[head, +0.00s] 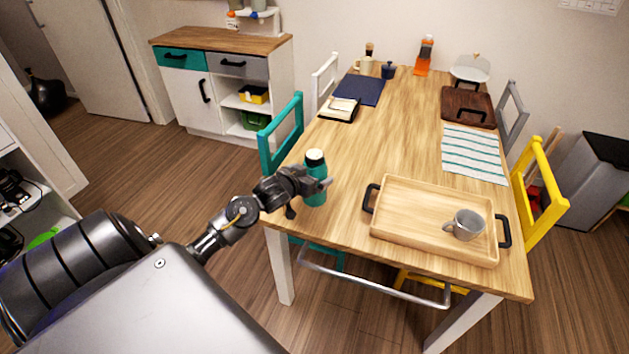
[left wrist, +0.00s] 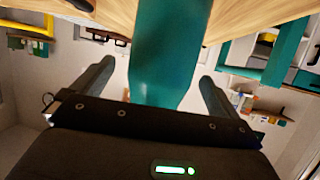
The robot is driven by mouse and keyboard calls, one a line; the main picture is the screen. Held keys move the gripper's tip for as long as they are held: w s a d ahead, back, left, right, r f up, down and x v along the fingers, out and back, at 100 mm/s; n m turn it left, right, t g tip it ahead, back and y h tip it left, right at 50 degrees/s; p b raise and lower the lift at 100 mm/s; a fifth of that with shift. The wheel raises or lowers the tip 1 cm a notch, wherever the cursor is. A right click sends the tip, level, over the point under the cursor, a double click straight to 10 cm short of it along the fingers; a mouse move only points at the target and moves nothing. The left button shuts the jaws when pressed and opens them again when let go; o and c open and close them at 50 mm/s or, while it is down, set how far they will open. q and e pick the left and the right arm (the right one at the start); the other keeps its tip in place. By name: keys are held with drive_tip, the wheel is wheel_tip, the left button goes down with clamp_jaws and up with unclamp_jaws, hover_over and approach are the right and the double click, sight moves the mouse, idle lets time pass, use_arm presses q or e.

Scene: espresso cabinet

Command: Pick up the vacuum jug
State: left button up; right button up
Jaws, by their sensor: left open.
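The vacuum jug is a teal bottle (head: 316,190) with a black and cream top, standing upright at the near left corner of the wooden table (head: 385,140). My left gripper (head: 308,188) is at the jug's body in the head view and hides part of it. In the left wrist view the teal jug (left wrist: 166,55) stands between the two open fingers of the left gripper (left wrist: 152,82). Gaps show on both sides, so the fingers do not look closed on it. My right gripper is not in view.
A wooden tray (head: 400,222) with a grey mug (head: 465,225) lies right of the jug. A teal chair (head: 282,137) stands at the table's left side. A dark blue mat (head: 360,89) and a striped cloth (head: 473,152) lie farther back. The table's middle is clear.

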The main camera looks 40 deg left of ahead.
use_arm(q)
drive_tip(key=shift+x, duration=1.6)
drive_tip(key=shift+c, duration=0.3)
drive_tip(key=shift+a, duration=0.1)
drive_tip(key=c, duration=1.4)
drive_tip(key=shift+c, duration=0.6)
drive_tip(key=shift+r, duration=0.1)
